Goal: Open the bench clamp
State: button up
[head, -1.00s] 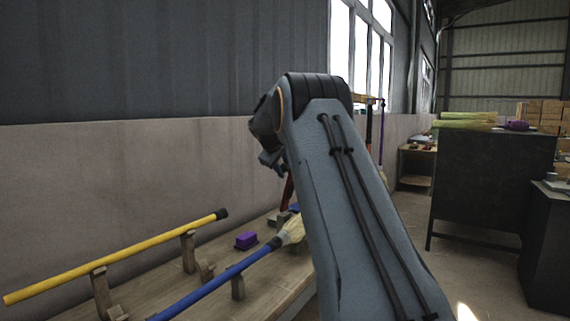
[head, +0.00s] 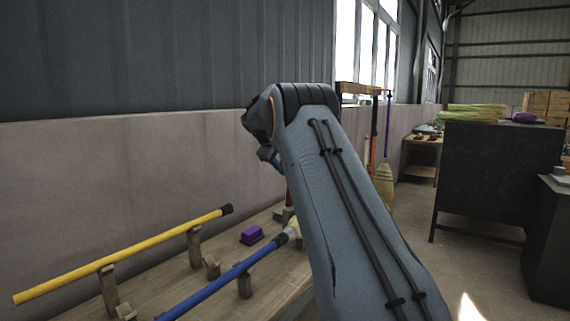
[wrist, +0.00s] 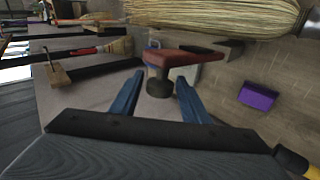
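The bench clamp has a red lever (wrist: 183,57) with a dark knob at its near end, seen in the wrist view. Its grey body partly shows behind the lever. In the head view, the red lever (head: 289,198) stands up from the bench, partly covered by my arm. My gripper (wrist: 158,82) is open, its two blue fingers apart on either side of the dark knob. I cannot tell whether they touch it. A broom's straw head (wrist: 215,14) lies just beyond the clamp. In the head view, my arm hides most of the gripper and clamp.
A purple block (head: 251,235) sits on the wooden bench (head: 195,277), near the clamp. A yellow pole (head: 125,256) and a blue broom handle (head: 225,278) lie on wooden supports. A dark cabinet (head: 495,175) stands to the right, with open floor before it.

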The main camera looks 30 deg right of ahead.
jog(key=shift+a+r, duration=0.15)
jog(key=shift+a, duration=0.05)
jog(key=shift+a+r, duration=0.2)
jog(key=shift+r, duration=0.05)
jog(key=b+v, duration=0.1)
jog(key=v, duration=0.6)
jog(key=shift+f, duration=0.1)
